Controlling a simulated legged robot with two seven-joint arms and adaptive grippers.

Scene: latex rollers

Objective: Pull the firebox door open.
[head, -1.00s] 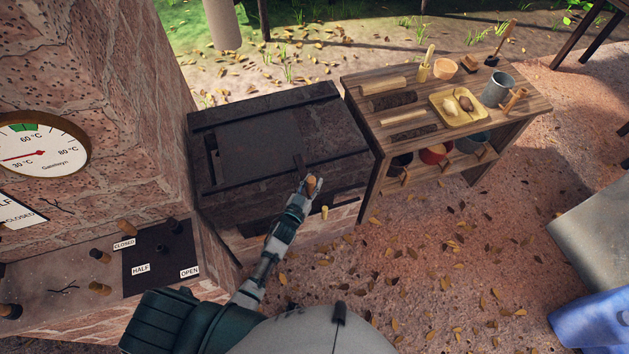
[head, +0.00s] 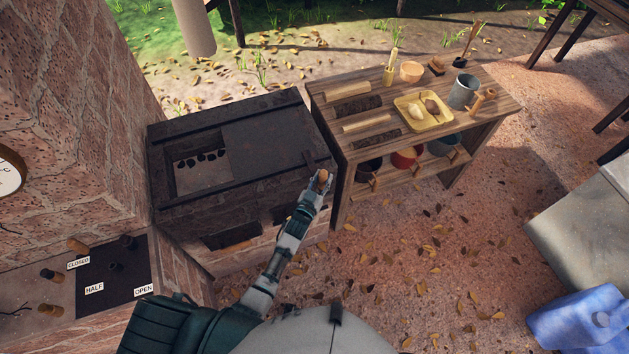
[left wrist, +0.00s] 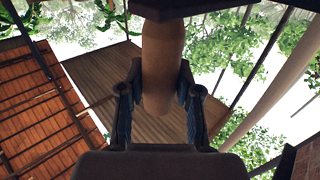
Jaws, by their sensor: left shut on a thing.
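The dark metal firebox (head: 170,196) stands against the brick wall in the head view. Its flat sliding door (head: 265,137) lies on the top, shifted to the right. A wide opening (head: 203,172) at the left shows dark round holes inside. The door's wooden handle (head: 323,177) is at the right front edge. My left gripper (head: 318,186) is shut on this handle. In the left wrist view, the handle (left wrist: 161,65) stands between the two fingers. My right gripper is not in view.
A panel (head: 118,272) with labelled knobs is at the lower left.

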